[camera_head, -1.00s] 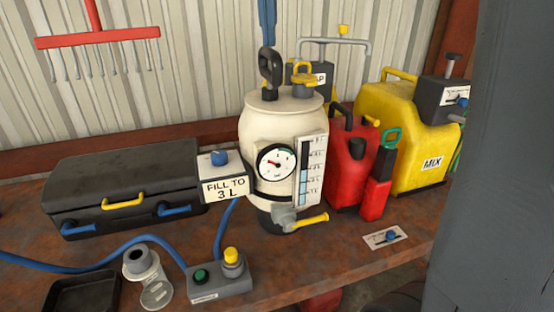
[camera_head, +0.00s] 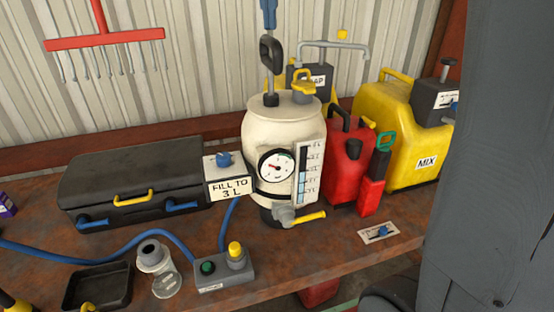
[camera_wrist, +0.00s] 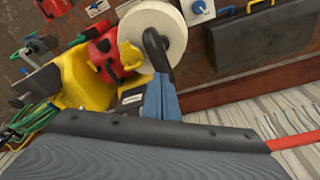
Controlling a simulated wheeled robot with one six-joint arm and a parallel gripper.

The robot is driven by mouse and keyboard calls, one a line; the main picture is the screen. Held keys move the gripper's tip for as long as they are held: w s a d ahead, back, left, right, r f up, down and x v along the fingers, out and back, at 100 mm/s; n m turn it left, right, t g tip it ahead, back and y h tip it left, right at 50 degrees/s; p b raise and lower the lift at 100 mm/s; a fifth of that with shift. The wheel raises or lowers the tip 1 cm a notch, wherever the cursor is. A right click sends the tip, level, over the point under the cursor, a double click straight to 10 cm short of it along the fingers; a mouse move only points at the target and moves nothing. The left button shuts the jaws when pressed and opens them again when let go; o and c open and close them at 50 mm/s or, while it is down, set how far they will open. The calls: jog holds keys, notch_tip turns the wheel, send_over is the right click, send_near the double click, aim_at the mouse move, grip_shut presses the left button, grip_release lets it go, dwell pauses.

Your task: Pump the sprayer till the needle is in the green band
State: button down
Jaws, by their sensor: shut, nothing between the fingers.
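The cream sprayer tank (camera_head: 257,128) stands upright on the bench; its top also shows in the wrist view (camera_wrist: 160,32). Its black pump handle (camera_head: 271,52) is raised on a shaft above the lid, and shows in the wrist view (camera_wrist: 153,48). The round pressure gauge (camera_head: 276,167) is on the front; its needle and bands are too small to read surely. My gripper (camera_head: 268,22), with blue fingers, is shut and empty, just above the handle's top. In the wrist view my gripper (camera_wrist: 160,90) overlaps the handle; whether they touch is unclear.
Red (camera_head: 345,165) and yellow (camera_head: 400,130) cans stand close on the right. A button box (camera_head: 224,272) lies in front. A red rake-like rack (camera_head: 100,40) hangs upper left.

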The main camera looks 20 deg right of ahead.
aim_at(270, 36)
dwell(0.4)
jog(key=shift+f+b, duration=2)
jog(key=shift+f, duration=1.6)
jog(key=shift+r, duration=0.2)
notch_tip(270, 36, up, 5)
jog(key=p, duration=0.4)
jog(key=shift+p, duration=0.4)
jog(key=shift+r, duration=0.95)
